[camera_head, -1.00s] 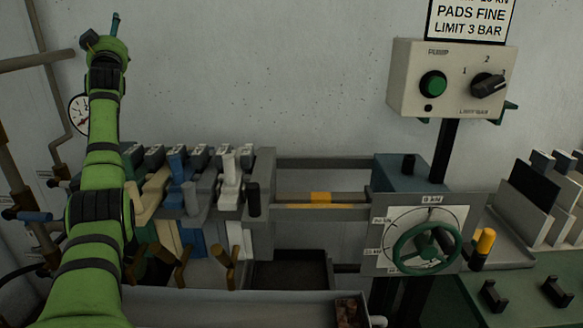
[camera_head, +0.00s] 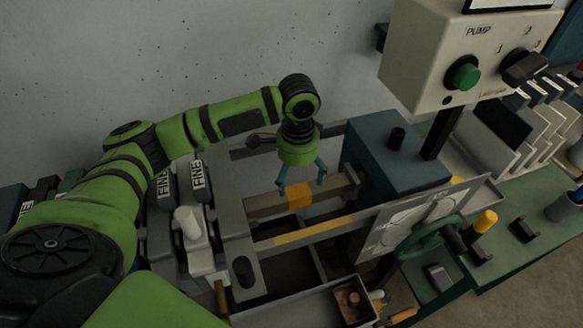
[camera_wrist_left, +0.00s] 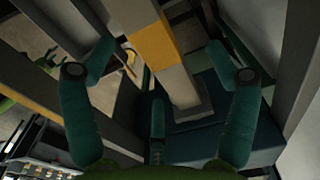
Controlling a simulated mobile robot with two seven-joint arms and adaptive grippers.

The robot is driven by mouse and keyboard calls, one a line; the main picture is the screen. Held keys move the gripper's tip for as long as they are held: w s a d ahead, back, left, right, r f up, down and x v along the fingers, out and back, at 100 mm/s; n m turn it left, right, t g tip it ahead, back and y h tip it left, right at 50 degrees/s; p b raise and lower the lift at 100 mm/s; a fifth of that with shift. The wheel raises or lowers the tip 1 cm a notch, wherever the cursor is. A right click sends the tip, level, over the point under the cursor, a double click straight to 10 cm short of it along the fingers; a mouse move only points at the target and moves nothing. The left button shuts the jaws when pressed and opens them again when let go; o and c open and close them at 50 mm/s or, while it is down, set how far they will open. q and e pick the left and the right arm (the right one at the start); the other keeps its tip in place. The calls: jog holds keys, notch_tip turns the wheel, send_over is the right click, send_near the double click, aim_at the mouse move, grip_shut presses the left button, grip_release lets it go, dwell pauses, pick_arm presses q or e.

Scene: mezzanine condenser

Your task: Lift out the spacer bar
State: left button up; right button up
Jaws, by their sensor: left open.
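The spacer bar (camera_head: 268,202) is a grey bar with a yellow band at its middle. It lies between the grey end plate (camera_head: 232,215) of the plate stack and the blue block (camera_head: 395,160). My left gripper (camera_head: 301,182) is open, pointing down over the yellow band, with one teal finger at each side of it. In the left wrist view the spacer bar (camera_wrist_left: 153,42) runs between the spread fingers of my left gripper (camera_wrist_left: 162,48). I cannot tell whether the fingers touch it. My right gripper is not in view.
A front rail (camera_head: 335,220) with a yellow strip runs beside the bar, and a back rail (camera_head: 245,152) lies behind. The pump box (camera_head: 440,60) overhangs at the right. The dial panel with a green handwheel (camera_head: 430,240) stands in front. A tray (camera_head: 285,310) lies below.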

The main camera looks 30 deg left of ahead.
aim_at(300, 194)
pick_arm(q)
jog(key=f+p, duration=0.1)
jog(key=s+d+f, duration=0.1)
jog(key=f+p, duration=0.1)
jog(key=shift+s+d+f+p, duration=0.2)
jog(key=shift+d+p, duration=0.05)
jog(key=shift+p, duration=0.05)
notch_tip(300, 194, down, 2)
jog(key=shift+w+a+f, duration=0.15)
jog(key=shift+f, duration=0.1)
jog(key=shift+f+p, duration=0.3)
jog(key=shift+f, duration=0.1)
jog(key=shift+c, duration=1.3)
grip_shut()
jog(key=shift+w, duration=0.15)
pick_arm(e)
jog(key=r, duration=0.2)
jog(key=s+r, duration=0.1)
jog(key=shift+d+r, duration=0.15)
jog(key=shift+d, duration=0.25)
